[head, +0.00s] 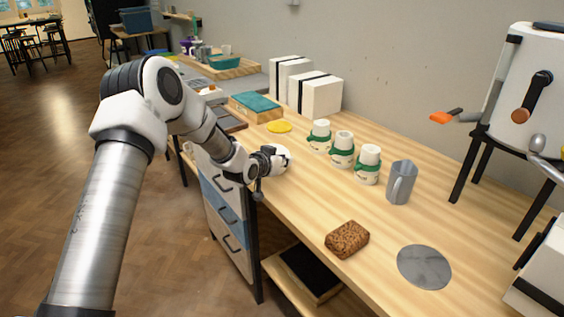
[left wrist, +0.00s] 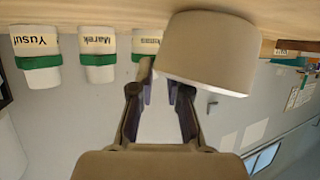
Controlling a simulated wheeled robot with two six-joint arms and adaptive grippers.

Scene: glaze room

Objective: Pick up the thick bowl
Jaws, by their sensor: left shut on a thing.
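The thick bowl (head: 283,156) is white and sits at the left edge of the wooden table, partly hidden behind my left gripper (head: 266,163) in the head view. In the left wrist view, which is upside down, the bowl (left wrist: 208,48) looks plain off-white and thick. There my left gripper (left wrist: 166,72) has its fingers at the bowl's rim, shut on its wall. The bowl appears upright and at or very close to the tabletop; I cannot tell whether it is touching. My right gripper is in neither view.
Three white cups with green bands (head: 342,149) stand right of the bowl, with a grey jug (head: 401,182) beyond. A yellow disc (head: 279,127), a brown block (head: 347,239) and a grey disc (head: 424,267) lie on the table (head: 300,205). White boxes (head: 321,95) stand behind.

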